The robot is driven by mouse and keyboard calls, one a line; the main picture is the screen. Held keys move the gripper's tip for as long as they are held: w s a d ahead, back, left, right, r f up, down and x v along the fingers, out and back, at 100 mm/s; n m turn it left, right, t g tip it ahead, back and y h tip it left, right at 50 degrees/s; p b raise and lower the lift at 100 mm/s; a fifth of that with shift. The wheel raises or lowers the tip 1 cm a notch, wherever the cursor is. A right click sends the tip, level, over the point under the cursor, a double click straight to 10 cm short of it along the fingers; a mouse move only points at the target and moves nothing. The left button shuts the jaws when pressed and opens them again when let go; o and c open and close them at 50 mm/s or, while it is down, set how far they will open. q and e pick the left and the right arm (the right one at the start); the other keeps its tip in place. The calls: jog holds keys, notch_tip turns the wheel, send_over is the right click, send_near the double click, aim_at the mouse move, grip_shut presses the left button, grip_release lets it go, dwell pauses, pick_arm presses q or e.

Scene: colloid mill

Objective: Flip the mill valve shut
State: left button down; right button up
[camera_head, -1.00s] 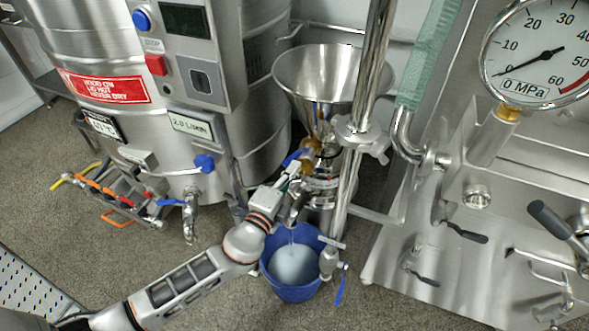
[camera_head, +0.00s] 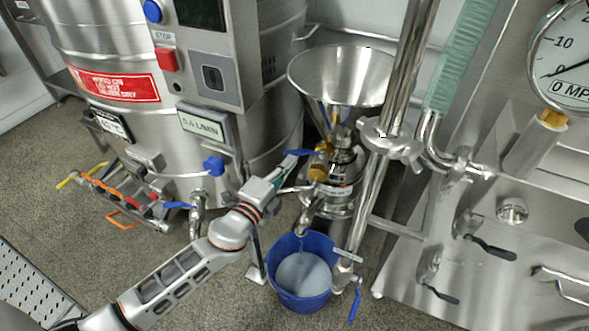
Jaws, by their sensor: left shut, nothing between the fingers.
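The mill (camera_head: 338,190) is a steel body under a wide steel funnel (camera_head: 340,85). Its valve has a brass body (camera_head: 319,172) and a blue lever (camera_head: 306,153), which points left and lies nearly level in the picture. My left gripper (camera_head: 289,167) is shut and empty, close to the lever's outer end; I cannot tell whether they touch. The mill's spout (camera_head: 306,222) points down over a blue bucket (camera_head: 282,293) holding pale liquid, and a thin stream seems to run between them. My right gripper is not in view.
A steel tank (camera_head: 110,60) with a control box and a blue-handled tap (camera_head: 197,210) stands on the left. A vertical pipe (camera_head: 385,130) with a lower blue-handled valve (camera_head: 355,300) stands right of the mill. A steel panel with a gauge (camera_head: 570,65) fills the right.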

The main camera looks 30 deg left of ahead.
pick_arm(q)
jog(key=shift+w+a, duration=0.4)
jog(key=shift+a, duration=0.15)
dwell(0.4)
jog(key=s, duration=1.2)
jog(key=shift+a, duration=0.2)
